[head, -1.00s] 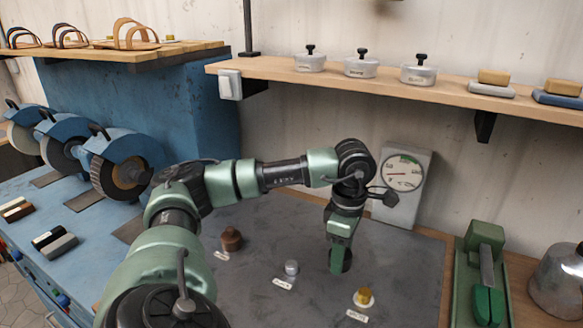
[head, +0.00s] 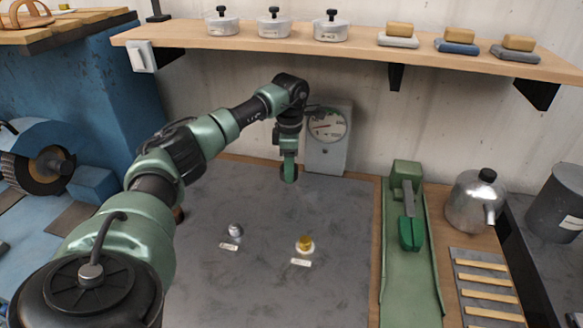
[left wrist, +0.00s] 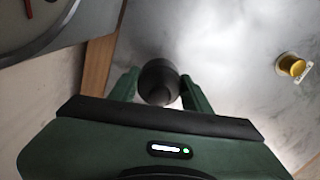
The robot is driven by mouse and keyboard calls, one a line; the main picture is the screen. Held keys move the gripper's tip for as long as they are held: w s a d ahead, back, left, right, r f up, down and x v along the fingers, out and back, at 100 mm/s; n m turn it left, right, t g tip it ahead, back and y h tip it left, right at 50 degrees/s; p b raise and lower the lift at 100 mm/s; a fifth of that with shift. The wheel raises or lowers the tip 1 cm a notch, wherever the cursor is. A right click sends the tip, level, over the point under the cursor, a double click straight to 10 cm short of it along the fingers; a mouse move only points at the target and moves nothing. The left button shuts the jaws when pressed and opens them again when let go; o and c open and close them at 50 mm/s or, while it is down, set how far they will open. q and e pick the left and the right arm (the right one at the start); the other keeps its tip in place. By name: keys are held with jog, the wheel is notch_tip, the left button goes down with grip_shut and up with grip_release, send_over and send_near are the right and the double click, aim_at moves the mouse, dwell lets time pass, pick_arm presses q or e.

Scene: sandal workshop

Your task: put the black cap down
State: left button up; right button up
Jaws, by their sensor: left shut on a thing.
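My left gripper (head: 289,174) points down over the back of the grey mat (head: 330,215), just left of the dial gauge (head: 325,125). In the left wrist view a round black cap (left wrist: 158,82) sits between the two fingers (left wrist: 160,90), which are shut on it. In the head view the cap is mostly hidden by the gripper. I cannot tell whether it touches the mat. A gold cap (head: 305,243) and a silver cap (head: 235,230) stand on the mat with labels in front. The gold cap also shows in the left wrist view (left wrist: 293,65). My right gripper is not in view.
A brown cap (head: 179,215) is partly hidden behind my left arm. A green lever tool (head: 408,215) and a metal kettle (head: 473,200) stand to the right. A shelf (head: 350,55) with tins and blocks runs above. The mat's right half is mostly clear.

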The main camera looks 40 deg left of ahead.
pick_arm(q)
jog(key=shift+w+a, duration=0.35)
jog(key=shift+w, duration=0.25)
jog(key=shift+w+a, duration=0.3)
jog(key=shift+w, duration=0.25)
notch_tip(320, 180, down, 3)
jog(key=shift+f+p, duration=0.2)
jog(key=shift+p, duration=0.7)
jog(key=shift+f, duration=0.1)
jog(key=shift+f, duration=0.15)
jog(key=o, duration=1.3)
jog(key=shift+o, duration=0.2)
